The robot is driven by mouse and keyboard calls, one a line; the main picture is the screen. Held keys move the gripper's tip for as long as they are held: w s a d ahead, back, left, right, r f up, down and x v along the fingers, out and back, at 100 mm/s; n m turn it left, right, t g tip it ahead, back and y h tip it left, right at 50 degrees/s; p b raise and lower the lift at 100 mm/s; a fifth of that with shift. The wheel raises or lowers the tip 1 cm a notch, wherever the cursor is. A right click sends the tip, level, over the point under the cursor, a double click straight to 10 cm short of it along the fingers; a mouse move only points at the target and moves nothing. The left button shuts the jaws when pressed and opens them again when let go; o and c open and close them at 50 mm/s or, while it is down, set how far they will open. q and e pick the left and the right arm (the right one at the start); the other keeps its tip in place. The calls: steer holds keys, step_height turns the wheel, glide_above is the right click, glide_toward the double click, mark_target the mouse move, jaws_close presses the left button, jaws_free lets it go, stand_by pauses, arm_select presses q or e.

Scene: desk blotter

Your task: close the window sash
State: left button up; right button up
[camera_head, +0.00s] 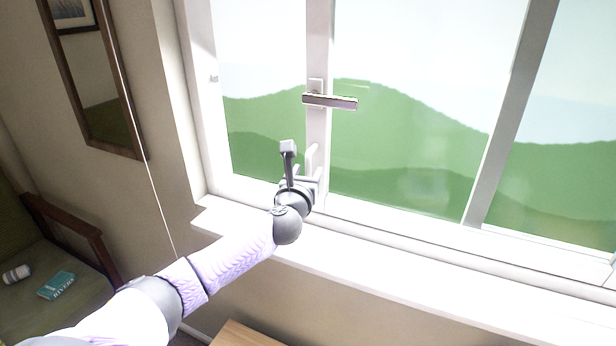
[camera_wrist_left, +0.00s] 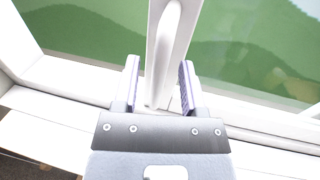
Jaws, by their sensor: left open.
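The window sash (camera_head: 318,45) is a white-framed glass pane with a vertical stile. A grey lever handle (camera_head: 330,101) lies level across the stile. Below it is a white upright pull handle (camera_head: 312,156), which also shows in the left wrist view (camera_wrist_left: 166,40). My left gripper (camera_head: 309,174) is at the lower stile. In the left wrist view the gripper (camera_wrist_left: 159,82) is open, with one finger on each side of the stile and the lower end of the pull handle. I cannot tell whether either finger touches. My right gripper is not in view.
A white windowsill (camera_head: 400,262) runs below the frame and is clear. A dark-framed mirror (camera_head: 105,90) hangs on the left wall. An armchair (camera_head: 60,235) at lower left holds a teal book (camera_head: 56,286) and a small white roll (camera_head: 17,273). A wooden surface (camera_head: 245,334) is below.

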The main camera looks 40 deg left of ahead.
arm_select(q)
steer(key=shift+x, duration=0.8)
jaws_close()
stand_by(0.9)
